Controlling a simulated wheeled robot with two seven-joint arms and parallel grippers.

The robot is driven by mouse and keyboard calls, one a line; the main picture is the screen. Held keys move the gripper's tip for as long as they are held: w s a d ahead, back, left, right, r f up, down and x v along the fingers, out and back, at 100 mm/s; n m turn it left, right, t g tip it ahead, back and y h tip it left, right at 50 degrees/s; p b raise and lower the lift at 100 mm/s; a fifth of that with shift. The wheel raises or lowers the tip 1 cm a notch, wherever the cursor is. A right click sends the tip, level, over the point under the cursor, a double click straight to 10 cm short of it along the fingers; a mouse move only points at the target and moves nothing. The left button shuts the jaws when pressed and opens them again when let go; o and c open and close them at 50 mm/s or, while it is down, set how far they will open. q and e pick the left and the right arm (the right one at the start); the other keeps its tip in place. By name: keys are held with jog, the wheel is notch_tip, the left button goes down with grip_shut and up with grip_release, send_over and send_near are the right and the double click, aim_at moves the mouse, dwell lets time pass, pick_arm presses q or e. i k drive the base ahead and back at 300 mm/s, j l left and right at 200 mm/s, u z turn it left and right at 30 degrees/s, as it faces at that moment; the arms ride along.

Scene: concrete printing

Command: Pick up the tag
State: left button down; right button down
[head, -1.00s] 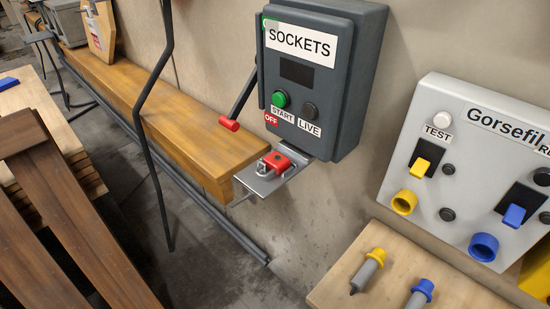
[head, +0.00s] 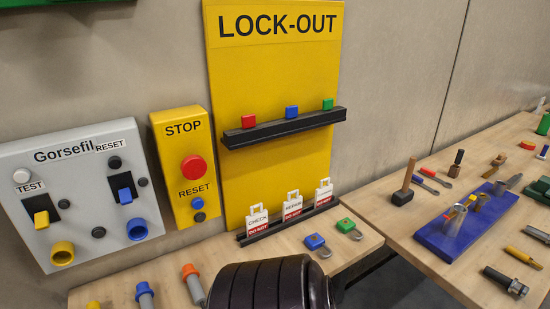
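Three white and red tags stand side by side on the lower dark rail of the yellow LOCK-OUT board in the head view: a left tag reading CHECK (head: 257,221), a middle tag (head: 292,207) and a right tag (head: 323,194). Each has a loop at its top and a red band with DO NOT wording. A dark ribbed part of my own arm rises at the bottom centre, in front of the bench. Neither gripper's fingers show.
A blue padlock (head: 317,245) and a green padlock (head: 348,228) lie on the bench right of the tags. Red, blue and green blocks sit on the upper shelf (head: 285,129). The STOP box (head: 181,165) is left of the board. A second bench (head: 420,205) with tools stands at right.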

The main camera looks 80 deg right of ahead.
aim_at(323, 195)
jog(key=k+j+z, duration=0.1)
jog(key=z, duration=2.7)
